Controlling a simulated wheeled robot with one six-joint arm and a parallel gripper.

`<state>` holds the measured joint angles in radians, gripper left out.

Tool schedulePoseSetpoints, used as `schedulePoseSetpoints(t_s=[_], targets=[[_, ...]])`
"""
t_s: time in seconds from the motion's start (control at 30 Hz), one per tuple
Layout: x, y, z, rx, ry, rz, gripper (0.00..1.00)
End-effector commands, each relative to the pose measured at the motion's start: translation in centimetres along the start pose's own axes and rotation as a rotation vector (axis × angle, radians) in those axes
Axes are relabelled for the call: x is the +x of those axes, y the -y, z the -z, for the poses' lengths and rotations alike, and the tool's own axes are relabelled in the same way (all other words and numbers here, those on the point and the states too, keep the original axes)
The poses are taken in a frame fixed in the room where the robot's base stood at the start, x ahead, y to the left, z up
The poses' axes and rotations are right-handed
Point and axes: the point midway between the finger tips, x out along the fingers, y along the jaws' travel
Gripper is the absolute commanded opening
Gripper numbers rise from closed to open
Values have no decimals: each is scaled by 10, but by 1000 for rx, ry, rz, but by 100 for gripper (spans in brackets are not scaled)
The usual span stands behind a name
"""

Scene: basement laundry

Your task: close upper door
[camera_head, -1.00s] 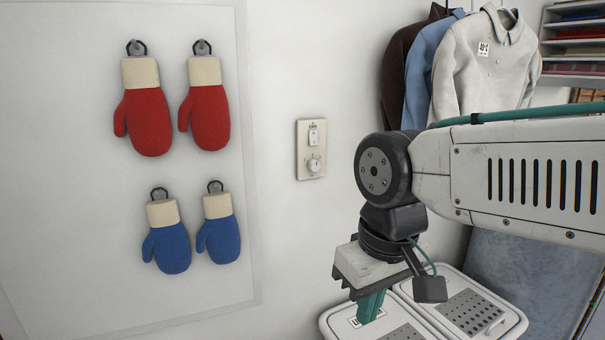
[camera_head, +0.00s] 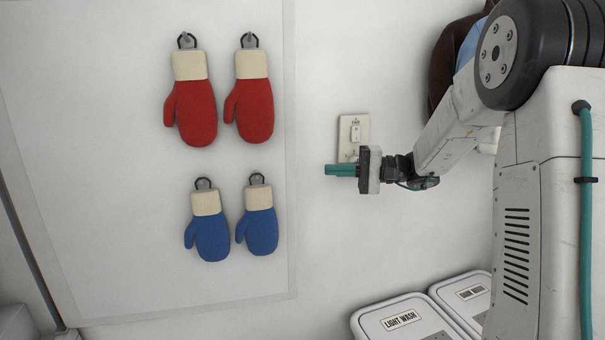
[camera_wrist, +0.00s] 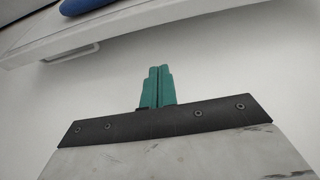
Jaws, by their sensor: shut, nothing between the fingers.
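My gripper (camera_head: 330,170) has teal fingers pressed together, with nothing between them. It points left in front of the wall switch plate, to the right of a large pale panel (camera_head: 120,120) hung with mittens. The wrist view shows the shut fingers (camera_wrist: 158,72) from behind. Beyond them runs a white panel edge (camera_wrist: 170,28) with a small handle (camera_wrist: 70,53) and part of a blue item (camera_wrist: 85,6) above. The fingers look apart from that edge. No door is clearly labelled as the upper one; I cannot tell whether the white panel is it.
Red mittens (camera_head: 193,110) and blue mittens (camera_head: 210,235) hang on the pale panel. A switch plate (camera_head: 361,128) is partly behind my gripper. White lidded bins (camera_head: 400,325), one marked LIGHT WASH, stand at lower right. Dark and blue clothes hang at upper right, mostly behind my arm.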

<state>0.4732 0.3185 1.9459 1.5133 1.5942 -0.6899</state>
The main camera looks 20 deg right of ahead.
Motion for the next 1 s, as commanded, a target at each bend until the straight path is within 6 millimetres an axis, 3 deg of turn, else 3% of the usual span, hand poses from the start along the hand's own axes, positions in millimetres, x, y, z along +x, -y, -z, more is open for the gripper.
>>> schedulePoseSetpoints(t_s=[0.13,0.27,0.63,0.8,1.0], targets=[[0,-1,11,-6,-24,32,0],[18,0,11,-6,-21,32,0],[96,2,12,-6,-19,30,0],[88,2,-11,-5,-24,29,0],[83,1,-24,-5,-24,29,0]])
